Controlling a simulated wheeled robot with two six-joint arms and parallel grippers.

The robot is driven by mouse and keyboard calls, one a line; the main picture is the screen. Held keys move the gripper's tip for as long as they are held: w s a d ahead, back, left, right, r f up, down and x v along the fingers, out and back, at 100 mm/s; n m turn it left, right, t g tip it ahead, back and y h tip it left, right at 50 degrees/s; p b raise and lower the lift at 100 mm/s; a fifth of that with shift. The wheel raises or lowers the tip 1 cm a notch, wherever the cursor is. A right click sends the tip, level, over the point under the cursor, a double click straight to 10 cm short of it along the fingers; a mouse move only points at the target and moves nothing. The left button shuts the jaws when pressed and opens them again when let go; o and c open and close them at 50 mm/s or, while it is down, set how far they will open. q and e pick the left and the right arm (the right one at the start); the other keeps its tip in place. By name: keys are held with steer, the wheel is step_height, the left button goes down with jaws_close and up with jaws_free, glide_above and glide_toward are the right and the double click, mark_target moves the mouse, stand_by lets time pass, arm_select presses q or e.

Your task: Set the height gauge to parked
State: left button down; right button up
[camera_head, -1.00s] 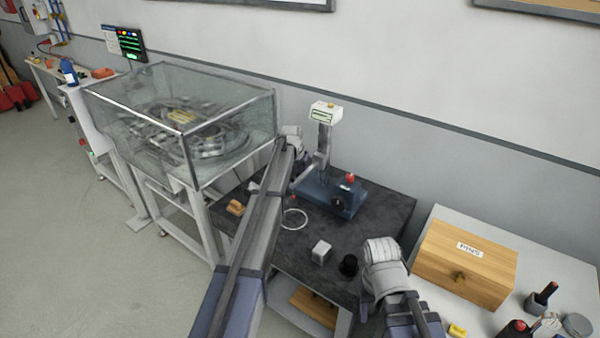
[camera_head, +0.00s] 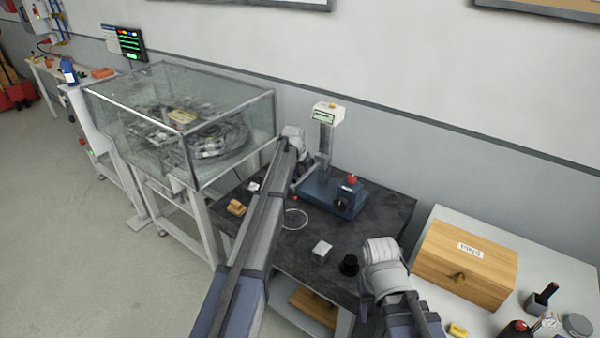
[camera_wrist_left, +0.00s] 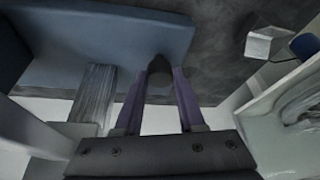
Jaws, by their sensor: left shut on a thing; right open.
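The height gauge stands on the dark bench slab, with a blue base (camera_head: 331,194), an upright grey column (camera_head: 326,146) and a pale display head (camera_head: 328,112) on top. A red knob (camera_head: 352,178) sits on the base. My left gripper (camera_wrist_left: 160,88) reaches the column's left side, above the base. Its fingers are shut on a small dark rounded part (camera_wrist_left: 160,68), seen against the blue base (camera_wrist_left: 110,40) in the left wrist view; I cannot tell exactly which part of the gauge it is. My right arm is at the bench's front right; its fingers are hidden.
On the slab (camera_head: 385,215) lie a pale block (camera_head: 321,249), a white ring (camera_head: 295,219), a black round piece (camera_head: 349,265) and a wooden piece (camera_head: 236,207). A glass-cased machine (camera_head: 180,120) stands left. A wooden drawer box (camera_head: 465,265) stands right.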

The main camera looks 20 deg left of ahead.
arm_select(q)
glide_toward(333, 196)
steer(key=w+f, duration=0.3)
steer(key=f, duration=0.1)
steer(key=shift+w+d+f, duration=0.15)
steer(key=shift+w, duration=0.25)
steer(key=c, duration=0.5)
jaws_free()
steer(key=shift+d, duration=0.1)
steer(key=shift+w, duration=0.1)
steer(key=shift+a+r+p, duration=0.25)
steer(key=shift+r+p, duration=0.3)
steer(key=shift+r, duration=0.1)
steer(key=p+v, duration=0.6)
steer(key=shift+s+r, duration=0.25)
steer(key=shift+s, duration=0.05)
